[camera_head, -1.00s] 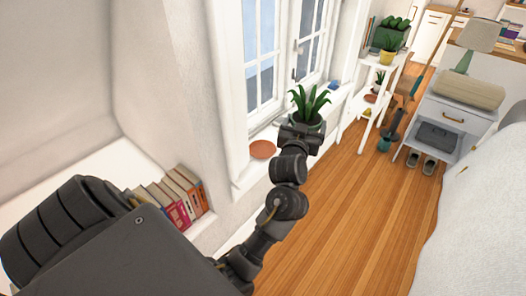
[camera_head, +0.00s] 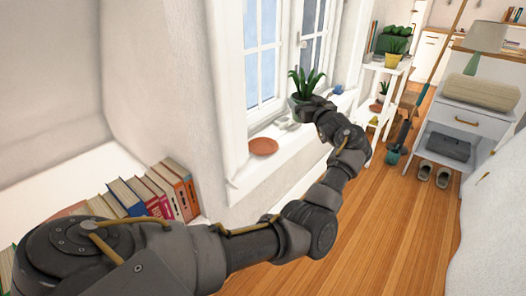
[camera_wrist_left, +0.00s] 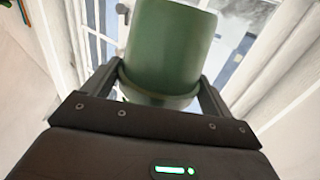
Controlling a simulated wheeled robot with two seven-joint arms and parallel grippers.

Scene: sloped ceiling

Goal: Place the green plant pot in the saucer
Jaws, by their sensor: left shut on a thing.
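The green plant pot (camera_head: 296,102) with long dark green leaves is by the window, in the head view. My left gripper (camera_head: 304,109) is shut on it, with the arm reaching in from the right side of the sill. In the left wrist view the green pot (camera_wrist_left: 168,50) sits between the two fingers of the left gripper (camera_wrist_left: 160,88). The round terracotta saucer (camera_head: 263,146) lies empty on the windowsill, nearer to me and left of the pot. The pot's underside is hidden in the head view. My right gripper is out of view.
The white windowsill (camera_head: 245,180) runs along the window. Small items, one blue (camera_head: 337,89), stand near its far end. Several books (camera_head: 150,192) are at lower left. A white plant shelf (camera_head: 385,75) stands beyond, and the wooden floor (camera_head: 385,220) is open.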

